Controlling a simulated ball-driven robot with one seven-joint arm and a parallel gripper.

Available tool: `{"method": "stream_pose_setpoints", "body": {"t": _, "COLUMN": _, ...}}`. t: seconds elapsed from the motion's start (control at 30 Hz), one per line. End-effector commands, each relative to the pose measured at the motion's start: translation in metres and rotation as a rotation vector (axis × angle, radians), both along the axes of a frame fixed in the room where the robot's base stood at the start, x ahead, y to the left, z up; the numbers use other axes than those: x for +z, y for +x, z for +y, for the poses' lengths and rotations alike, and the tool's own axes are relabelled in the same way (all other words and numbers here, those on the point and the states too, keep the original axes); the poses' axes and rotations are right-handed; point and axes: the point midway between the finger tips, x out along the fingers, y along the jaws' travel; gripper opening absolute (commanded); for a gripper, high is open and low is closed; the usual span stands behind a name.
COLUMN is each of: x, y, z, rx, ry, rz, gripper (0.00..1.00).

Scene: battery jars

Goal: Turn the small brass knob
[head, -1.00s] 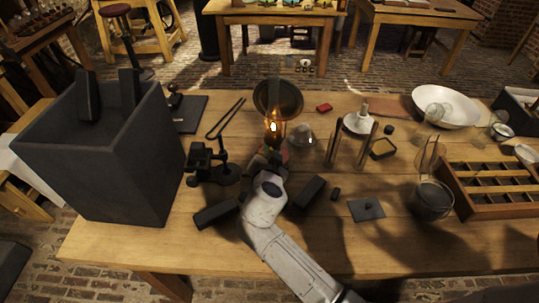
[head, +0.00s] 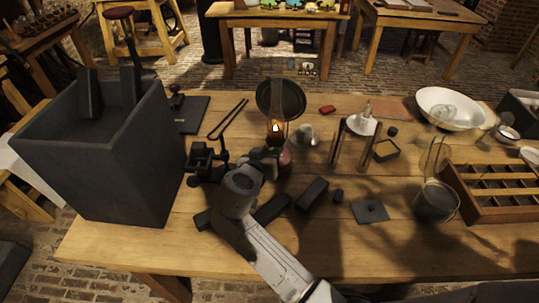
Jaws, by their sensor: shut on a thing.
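An oil lamp with a small flame (head: 275,128) stands near the table's middle, in front of a round dark reflector (head: 281,97). Part of its reddish base (head: 284,157) shows to the right of my gripper. My gripper (head: 266,158) is at the lamp's base, below the flame, shut on the small brass knob. The knob itself is hidden by the jaws and wrist. My arm reaches in from the lower right and covers part of the table in front of the lamp.
A black clamp stand (head: 207,163) stands close on the left, beside a big dark square jar (head: 98,155). Dark blocks (head: 312,194) lie in front. A glass piece (head: 305,134) and a rod stand (head: 355,135) are to the right.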

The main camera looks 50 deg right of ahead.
Motion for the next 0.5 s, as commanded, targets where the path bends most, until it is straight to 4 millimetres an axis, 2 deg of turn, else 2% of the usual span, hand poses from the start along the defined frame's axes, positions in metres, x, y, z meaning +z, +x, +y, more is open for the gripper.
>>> {"method": "stream_pose_setpoints", "body": {"t": 0.5, "x": -0.0001, "y": 0.0007, "z": 0.0003, "rx": 0.002, "ry": -0.015, "rz": 0.028, "gripper": 0.00}}
